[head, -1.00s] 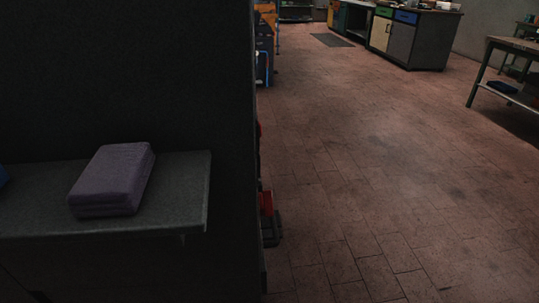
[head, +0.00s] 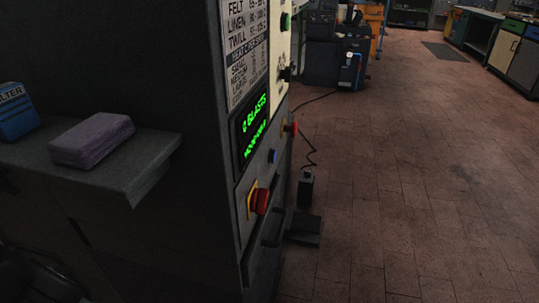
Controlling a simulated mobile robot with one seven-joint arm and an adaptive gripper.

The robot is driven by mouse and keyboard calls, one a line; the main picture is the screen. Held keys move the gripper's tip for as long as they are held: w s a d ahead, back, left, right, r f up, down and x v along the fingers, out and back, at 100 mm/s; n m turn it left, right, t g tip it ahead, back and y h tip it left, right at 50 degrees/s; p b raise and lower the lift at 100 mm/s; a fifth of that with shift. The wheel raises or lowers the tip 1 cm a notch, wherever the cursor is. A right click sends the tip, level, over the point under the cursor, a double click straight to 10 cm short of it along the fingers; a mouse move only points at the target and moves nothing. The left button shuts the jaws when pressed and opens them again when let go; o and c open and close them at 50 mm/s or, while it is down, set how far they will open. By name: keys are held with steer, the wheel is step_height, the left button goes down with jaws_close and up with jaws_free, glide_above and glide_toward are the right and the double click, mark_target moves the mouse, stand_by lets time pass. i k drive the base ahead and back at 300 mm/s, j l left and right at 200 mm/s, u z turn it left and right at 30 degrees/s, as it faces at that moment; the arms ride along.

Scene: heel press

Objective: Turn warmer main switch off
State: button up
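A dark grey machine cabinet (head: 150,60) fills the left side, with its control panel seen at a steep angle. The panel has a lit green display (head: 255,128) with a "BLASTS" line, a green button (head: 285,21), a black switch or knob (head: 285,73), a blue button (head: 272,156), a red knob (head: 290,128) and a red mushroom button (head: 261,201) on a yellow plate. I cannot tell which control, if any, is the warmer main switch, or its position. My gripper is not in view.
A grey side shelf (head: 145,165) juts from the cabinet, holding a folded purple cloth (head: 92,140) and a blue box (head: 17,112). A black pedal (head: 303,228) and a cable (head: 308,150) lie on the floor by the panel. The tiled floor (head: 410,200) to the right is open.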

mark_target(261, 197)
steer(key=k+l+z, duration=0.1)
steer(key=z, duration=0.35)
steer(key=k+l+z, duration=0.2)
steer(key=z, duration=0.3)
